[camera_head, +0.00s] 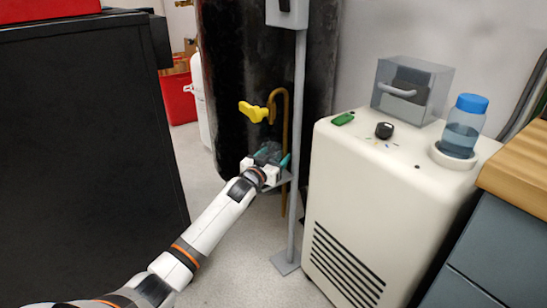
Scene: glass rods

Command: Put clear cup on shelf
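My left arm reaches in from the bottom left, and its gripper (268,161) is beside the grey metal stand. Its teal fingertips are spread apart around a small dark, see-through shape (267,151), which looks like the clear cup. I cannot tell whether the fingers press on it or whether it rests on anything. A small grey shelf plate (285,180) juts from the pole just below and right of the gripper, partly hidden by it. My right gripper is not in view.
The pole (297,130) stands on a square foot beside a black tank with a yellow valve handle (253,111). A white machine (375,185) at right carries a blue-capped water bottle (461,128) and a clear box (411,90). A black cabinet (85,150) stands at left.

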